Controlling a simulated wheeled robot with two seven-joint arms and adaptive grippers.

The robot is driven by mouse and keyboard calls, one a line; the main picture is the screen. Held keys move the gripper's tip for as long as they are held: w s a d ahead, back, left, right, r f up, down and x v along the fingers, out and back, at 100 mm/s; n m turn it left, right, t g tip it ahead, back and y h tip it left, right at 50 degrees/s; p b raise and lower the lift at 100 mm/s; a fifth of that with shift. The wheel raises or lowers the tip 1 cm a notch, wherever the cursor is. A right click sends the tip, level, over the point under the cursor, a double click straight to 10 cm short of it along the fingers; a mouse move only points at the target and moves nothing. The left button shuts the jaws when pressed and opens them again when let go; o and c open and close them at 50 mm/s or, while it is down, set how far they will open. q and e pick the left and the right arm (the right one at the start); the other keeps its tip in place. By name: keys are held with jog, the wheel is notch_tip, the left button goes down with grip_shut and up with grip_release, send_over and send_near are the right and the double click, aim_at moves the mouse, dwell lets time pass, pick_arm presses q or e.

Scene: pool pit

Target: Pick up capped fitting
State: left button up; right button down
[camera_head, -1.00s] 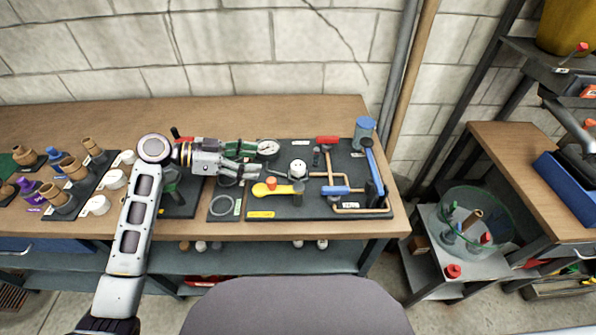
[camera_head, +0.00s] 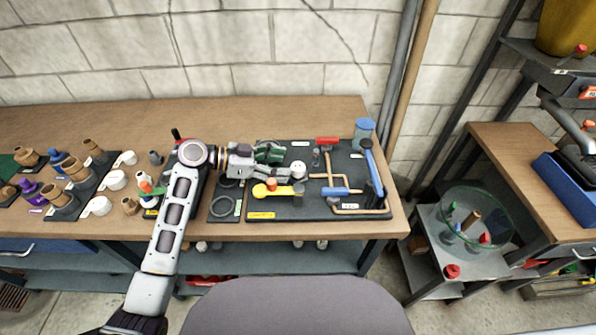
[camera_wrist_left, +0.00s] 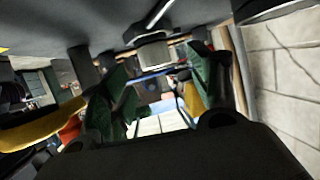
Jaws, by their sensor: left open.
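A small fitting with a round white top (camera_head: 299,168) stands on the dark mat, in the middle of the head view; I take it for the capped fitting. My left gripper (camera_head: 285,164) points right, low over the mat. Its fingers are open, with the white top at their tips; I cannot tell whether they touch it. In the left wrist view, a pale, banded cylinder (camera_wrist_left: 155,54) shows beyond the green-padded fingers (camera_wrist_left: 160,95); it is probably the same fitting. My right gripper is not in view.
On the dark mat (camera_head: 270,208), a yellow-handled valve (camera_head: 272,190) lies just in front of the gripper. Bare wood (camera_head: 250,108) lies behind.

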aim_at(295, 167)
pick_arm(q)
jog(key=shift+d+f, duration=0.1)
jog(key=shift+d, duration=0.15)
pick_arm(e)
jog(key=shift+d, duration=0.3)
pick_arm(q)
jog(key=shift+d+f, duration=0.1)
jog(key=shift+d, duration=0.35)
jog(key=x, duration=0.3)
jog(key=shift+s+d+p, duration=0.1)
jog(key=shift+d+p, duration=0.05)
jog(key=shift+p, duration=0.25)
jog(key=shift+d+f, duration=0.15)
jog(key=shift+d, duration=0.25)
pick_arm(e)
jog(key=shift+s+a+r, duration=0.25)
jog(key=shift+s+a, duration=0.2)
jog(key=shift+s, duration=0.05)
